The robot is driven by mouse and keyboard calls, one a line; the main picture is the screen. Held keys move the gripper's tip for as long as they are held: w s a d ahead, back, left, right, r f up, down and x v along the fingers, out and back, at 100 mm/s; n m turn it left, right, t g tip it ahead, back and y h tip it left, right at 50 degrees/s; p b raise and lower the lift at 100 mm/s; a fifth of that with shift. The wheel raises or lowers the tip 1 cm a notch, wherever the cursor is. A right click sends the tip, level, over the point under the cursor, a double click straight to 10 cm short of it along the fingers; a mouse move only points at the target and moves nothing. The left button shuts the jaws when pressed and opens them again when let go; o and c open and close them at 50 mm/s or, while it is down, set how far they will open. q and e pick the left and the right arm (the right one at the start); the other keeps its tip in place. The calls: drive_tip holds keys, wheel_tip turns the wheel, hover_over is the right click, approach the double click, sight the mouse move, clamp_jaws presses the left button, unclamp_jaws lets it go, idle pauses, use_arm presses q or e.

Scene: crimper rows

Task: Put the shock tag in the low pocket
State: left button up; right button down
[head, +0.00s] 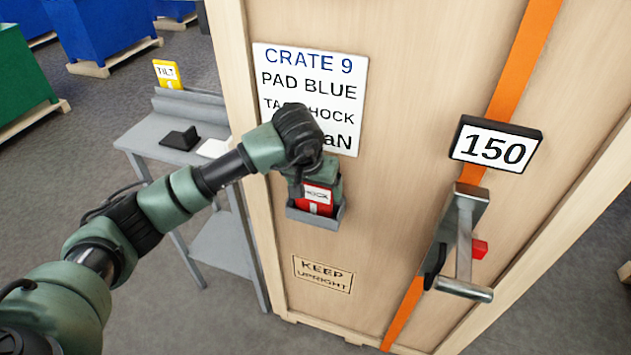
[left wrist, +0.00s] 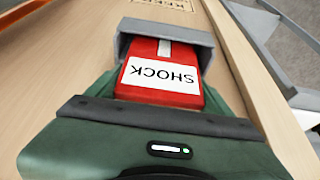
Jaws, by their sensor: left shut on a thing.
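The red shock tag (head: 318,200) with a white label sits in the grey pocket (head: 322,220) low on the crate's front, below the paper sign. In the left wrist view the tag (left wrist: 163,78) reads SHOCK upside down, and its far end is inside the walls of the pocket (left wrist: 128,42). My left gripper (head: 315,188) is at the pocket, shut on the tag's near end. The fingertips are mostly hidden in both views. My right gripper is not in view.
A grey side table (head: 150,135) at left holds a yellow TILT tag (head: 167,74) and a black item (head: 180,138).

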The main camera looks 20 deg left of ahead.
use_arm(q)
drive_tip(key=shift+f+b, duration=0.2)
drive_tip(key=shift+b, duration=0.1)
drive_tip(key=o, duration=1.3)
drive_tip(key=shift+r, duration=0.4)
drive_tip(key=b+v, duration=0.2)
drive_tip(key=v, duration=0.9)
drive_tip(key=shift+s+r, duration=0.25)
